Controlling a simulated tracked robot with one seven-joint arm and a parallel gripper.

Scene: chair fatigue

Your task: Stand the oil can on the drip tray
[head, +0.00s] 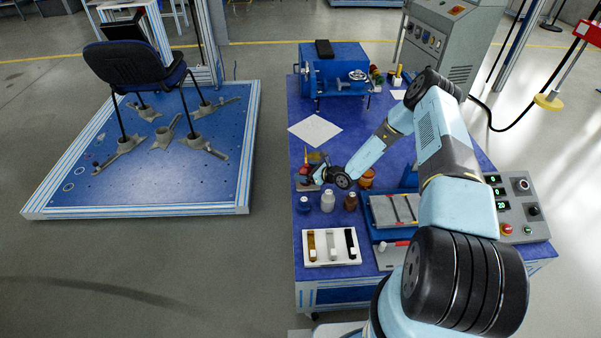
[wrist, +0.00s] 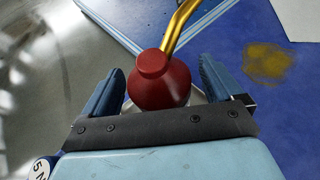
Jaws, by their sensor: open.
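The oil can is red with a brass-coloured spout; in the wrist view (wrist: 160,82) it sits between my two fingers. In the head view it is small and partly hidden by my gripper (head: 311,175). My gripper (wrist: 162,88) is open around the can, with a gap visible beside each finger. The drip tray (head: 308,187) seems to be the small greyish plate under the gripper at the table's left edge. A pale rim shows below the can in the wrist view. The can's base is hidden, so its contact with the tray cannot be seen.
A white sample tray (head: 331,247) lies nearer the front edge. A yellow stain (wrist: 267,60) and a white sheet (head: 315,130) lie beyond the can. A control box (head: 516,207) stands at the right.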

